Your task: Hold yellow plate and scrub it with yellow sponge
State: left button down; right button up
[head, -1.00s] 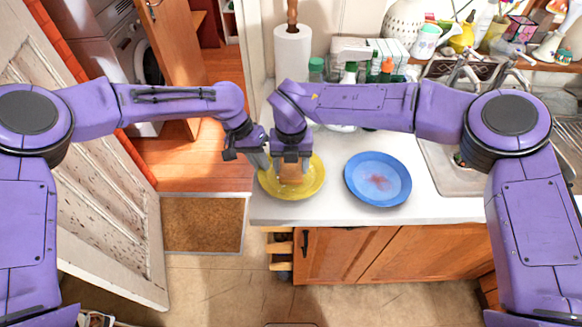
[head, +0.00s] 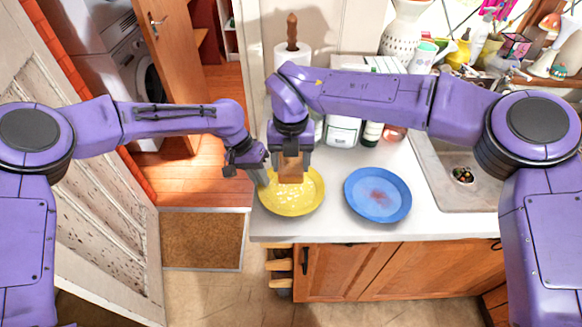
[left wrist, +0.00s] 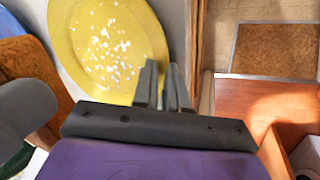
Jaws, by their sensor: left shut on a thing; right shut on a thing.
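The yellow plate (head: 295,203) is at the counter's left front edge, with white specks on its face; it also shows in the left wrist view (left wrist: 95,35). My left gripper (head: 264,178) is shut on the plate's left rim; its fingers (left wrist: 165,85) meet the rim in the left wrist view. My right gripper (head: 291,178) is shut on the sponge (head: 291,168), which looks orange-brown, over the plate's back part. The sponge also shows at the left of the wrist view (left wrist: 35,70). Whether it touches the plate is hard to tell.
A blue plate (head: 378,200) with a reddish stain lies to the right on the white counter (head: 335,220). The sink (head: 455,190) is further right. Bottles (head: 343,130) and a paper towel roll (head: 291,55) stand behind. Left of the counter is open floor with a doormat (head: 203,240).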

pick_arm(q)
jog(key=shift+s+f, duration=0.1)
jog(key=shift+f, duration=0.05)
jog(key=c, duration=1.1)
grip_release()
jog(key=v, duration=1.2)
